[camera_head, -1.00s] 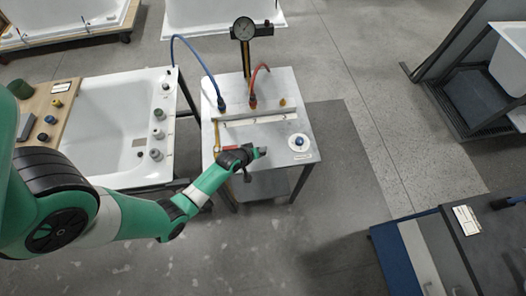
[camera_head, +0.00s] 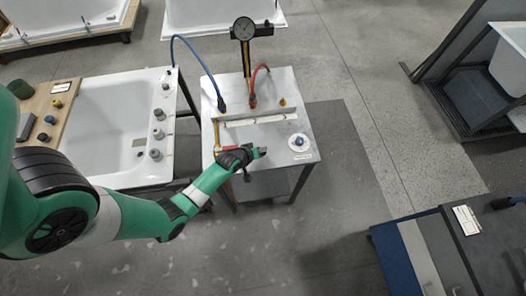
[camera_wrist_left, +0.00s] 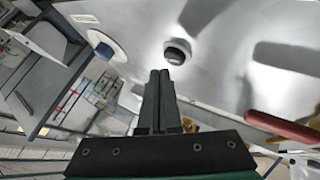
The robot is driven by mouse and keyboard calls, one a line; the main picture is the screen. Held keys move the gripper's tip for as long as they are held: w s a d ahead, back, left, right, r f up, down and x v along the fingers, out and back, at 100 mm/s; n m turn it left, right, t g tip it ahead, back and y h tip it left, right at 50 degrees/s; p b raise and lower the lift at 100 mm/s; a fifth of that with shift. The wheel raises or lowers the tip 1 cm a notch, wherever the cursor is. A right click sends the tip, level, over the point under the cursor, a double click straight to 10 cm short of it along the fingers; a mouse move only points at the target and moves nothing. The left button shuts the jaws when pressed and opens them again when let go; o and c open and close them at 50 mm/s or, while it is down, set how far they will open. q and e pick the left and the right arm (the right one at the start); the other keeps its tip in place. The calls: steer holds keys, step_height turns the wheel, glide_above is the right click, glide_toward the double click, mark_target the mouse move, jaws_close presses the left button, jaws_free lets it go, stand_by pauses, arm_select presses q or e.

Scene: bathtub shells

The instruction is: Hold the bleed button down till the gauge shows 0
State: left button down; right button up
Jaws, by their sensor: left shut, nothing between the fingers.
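The bleed button (camera_head: 299,141) is a blue cap on a round white plate, at the right front of the metal-topped test stand (camera_head: 265,135). The gauge (camera_head: 243,29) is a round dial on a post at the back of the stand; its reading is too small to tell. My left gripper (camera_head: 263,151) is shut and empty over the stand's front part, left of the button and apart from it. My right gripper is out of view.
A blue hose (camera_head: 196,55) and a red hose (camera_head: 260,72) join the back of the stand. A white bathtub (camera_head: 115,120) stands close on the left. A dark cart (camera_head: 480,240) is at lower right. Clear floor lies between cart and stand.

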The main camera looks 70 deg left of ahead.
arm_select(q)
steer(key=shift+f, duration=0.1)
steer(key=shift+f+b, duration=0.3)
steer(key=shift+f+b, duration=0.4)
steer(key=shift+f, duration=0.05)
stand_by(0.6)
stand_by(1.9)
steer(key=shift+r+p, duration=0.85)
steer(key=shift+p, duration=0.05)
step_height(320, 180, up, 5)
steer(key=p, duration=0.5)
steer(key=shift+r, duration=0.1)
